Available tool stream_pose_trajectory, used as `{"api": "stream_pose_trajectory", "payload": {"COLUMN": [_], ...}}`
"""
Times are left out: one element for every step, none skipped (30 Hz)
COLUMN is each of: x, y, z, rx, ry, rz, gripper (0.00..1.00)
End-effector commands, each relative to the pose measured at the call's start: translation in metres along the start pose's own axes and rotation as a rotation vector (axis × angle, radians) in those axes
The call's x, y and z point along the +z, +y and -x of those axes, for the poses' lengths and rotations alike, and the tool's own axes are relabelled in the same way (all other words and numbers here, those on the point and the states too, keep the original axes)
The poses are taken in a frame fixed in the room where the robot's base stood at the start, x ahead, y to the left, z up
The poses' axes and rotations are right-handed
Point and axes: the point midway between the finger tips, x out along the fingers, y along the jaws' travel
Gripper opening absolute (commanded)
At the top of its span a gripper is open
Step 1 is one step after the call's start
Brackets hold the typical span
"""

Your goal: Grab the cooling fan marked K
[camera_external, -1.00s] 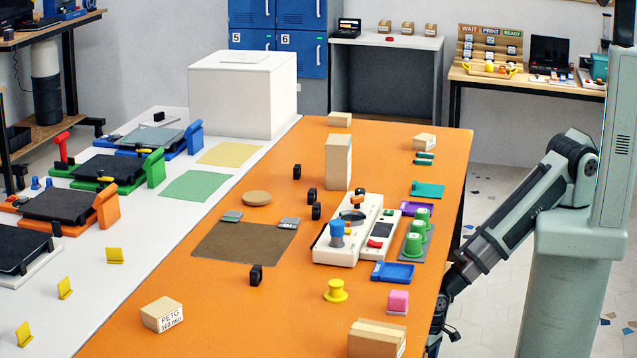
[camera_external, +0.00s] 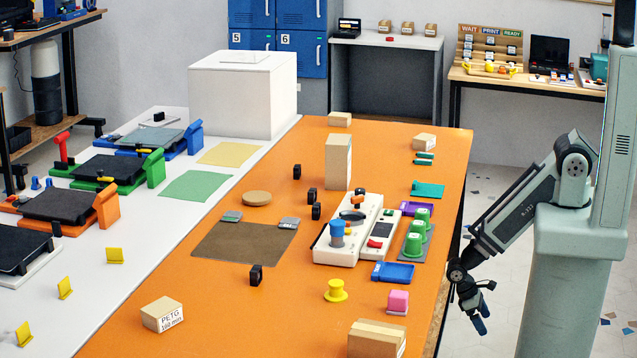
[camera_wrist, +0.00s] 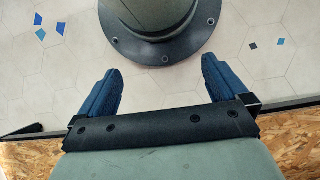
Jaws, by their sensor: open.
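Several small black blocks stand on the orange table and may be the cooling fans. One is at the back (camera_external: 297,171), two are near the middle (camera_external: 312,194) (camera_external: 316,211), and one is nearer the front (camera_external: 256,275). Their marks are too small to read, so I cannot tell which bears K. My gripper (camera_external: 479,312) hangs beyond the table's right edge, apart from all of them. In the wrist view its two blue fingers (camera_wrist: 160,78) are wide apart with nothing between them.
The orange table (camera_external: 150,335) holds a tall cardboard box (camera_external: 338,162), a white device (camera_external: 337,252), green cups (camera_external: 413,243), a blue tray (camera_external: 393,272), a yellow spool (camera_external: 336,291) and low boxes (camera_external: 162,314) (camera_external: 377,338). The wrist view shows floor tiles and a chipboard edge (camera_wrist: 295,155).

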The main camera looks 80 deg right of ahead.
Motion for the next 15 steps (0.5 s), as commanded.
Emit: {"api": "stream_pose_trajectory", "payload": {"x": [0.007, 0.010, 0.012, 0.014, 0.015, 0.016, 0.017, 0.017, 0.018, 0.017, 0.017, 0.017, 0.017, 0.017, 0.017], "y": [0.005, 0.007, 0.009, 0.010, 0.011, 0.012, 0.013, 0.013, 0.013, 0.013, 0.013, 0.013, 0.013, 0.013, 0.013], "z": [-0.002, -0.003, -0.004, -0.004, -0.005, -0.005, -0.005, -0.005, -0.005, -0.005, -0.005, -0.005, -0.005, -0.005, -0.005], "rx": [-0.004, -0.005, -0.007, -0.008, -0.009, -0.010, -0.010, -0.010, -0.010, -0.010, -0.010, -0.010, -0.010, -0.010, -0.010], "ry": [-0.018, -0.027, -0.036, -0.041, -0.045, -0.049, -0.051, -0.052, -0.053, -0.053, -0.053, -0.053, -0.052, -0.052, -0.052], "rz": [0.006, 0.010, 0.017, 0.020, 0.022, 0.024, 0.025, 0.026, 0.027, 0.027, 0.027, 0.027, 0.027, 0.027, 0.027], "gripper": [1.00, 1.00, 1.00, 1.00, 1.00, 1.00, 1.00, 1.00, 1.00, 0.98, 0.95, 0.91, 0.89, 0.86, 0.83]}}
